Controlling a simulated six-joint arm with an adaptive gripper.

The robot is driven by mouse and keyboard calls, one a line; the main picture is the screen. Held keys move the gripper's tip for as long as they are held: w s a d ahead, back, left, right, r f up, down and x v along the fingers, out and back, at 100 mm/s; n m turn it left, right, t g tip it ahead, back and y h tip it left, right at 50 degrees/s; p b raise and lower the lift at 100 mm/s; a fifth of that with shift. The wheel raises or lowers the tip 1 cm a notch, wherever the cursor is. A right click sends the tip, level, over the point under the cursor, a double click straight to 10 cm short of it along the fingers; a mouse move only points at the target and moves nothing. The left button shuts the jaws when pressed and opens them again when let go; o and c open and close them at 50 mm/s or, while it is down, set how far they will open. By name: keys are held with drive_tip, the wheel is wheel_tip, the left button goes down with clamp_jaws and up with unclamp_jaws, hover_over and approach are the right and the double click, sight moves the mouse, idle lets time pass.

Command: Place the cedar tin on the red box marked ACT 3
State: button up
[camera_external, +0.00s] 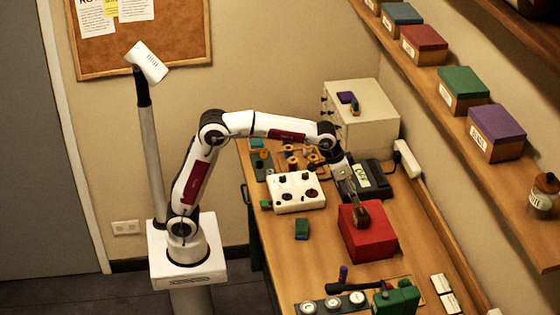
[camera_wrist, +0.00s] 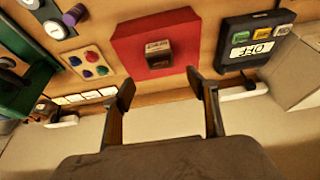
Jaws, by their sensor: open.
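The cedar tin, a small brown tin (camera_external: 361,217), rests on top of the red box (camera_external: 370,243). In the wrist view the tin (camera_wrist: 158,56) shows a pale label, too small to read surely, and sits on the red box (camera_wrist: 130,40). No ACT 3 marking can be read. My gripper (camera_external: 352,190) is just above the box at its back side. In the wrist view my gripper's two fingers (camera_wrist: 160,90) are spread apart with nothing between them, and the tin lies beyond the fingertips, apart from them.
A dark OFF panel (camera_external: 368,180) stands behind the red box. A white block with knobs (camera_external: 296,192) and a small green box (camera_external: 302,229) are to the left. Dials (camera_external: 333,303) and a green machine (camera_external: 398,298) are in front. Shelf boxes (camera_external: 463,90) are at right.

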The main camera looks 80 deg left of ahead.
drive_tip(key=s+a+r, duration=0.2)
drive_tip(key=s+a, duration=0.1)
drive_tip(key=s, duration=0.6)
drive_tip(key=s+a+r, duration=0.1)
drive_tip(key=s+a, duration=0.2)
drive_tip(key=s, duration=0.7)
drive_tip(key=s+a+f, duration=0.1)
drive_tip(key=s+f, duration=0.2)
drive_tip(key=s, duration=0.5)
drive_tip(key=s+a+f+t, duration=0.1)
drive_tip(key=s+f, duration=0.2)
drive_tip(key=s, duration=0.5)
drive_tip(key=shift+f, duration=0.15)
